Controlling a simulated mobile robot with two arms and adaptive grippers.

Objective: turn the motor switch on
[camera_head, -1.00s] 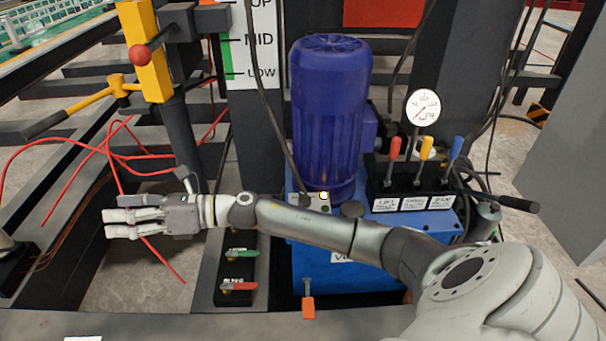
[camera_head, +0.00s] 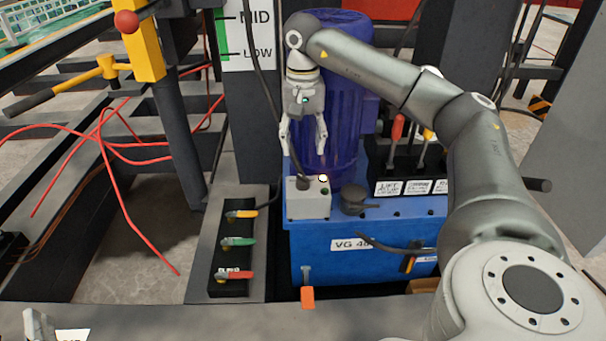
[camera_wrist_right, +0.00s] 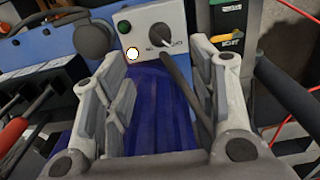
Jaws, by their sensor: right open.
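The motor switch box (camera_head: 309,204) is light grey and stands on the blue tank. It has a black knob (camera_head: 303,183) and a lit round lamp (camera_head: 323,178). The right wrist view shows the knob (camera_wrist_right: 161,36), a green button (camera_wrist_right: 124,27) and the lit lamp (camera_wrist_right: 132,54). My right gripper (camera_head: 303,148) is open and empty above the box, pointing down. In the right wrist view its fingers (camera_wrist_right: 156,68) are spread, with the knob beyond and between them, apart from both. A grey piece at the lower left edge may be my left gripper (camera_head: 38,326); its jaws cannot be made out.
The blue motor (camera_head: 345,130) stands right behind the gripper. A dark cap (camera_head: 354,197) is right of the box. Yellow, green and red valve handles (camera_head: 238,242) lie to the left. Red, yellow and blue levers (camera_head: 397,130) are partly behind my right arm. A black cable runs near the box.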

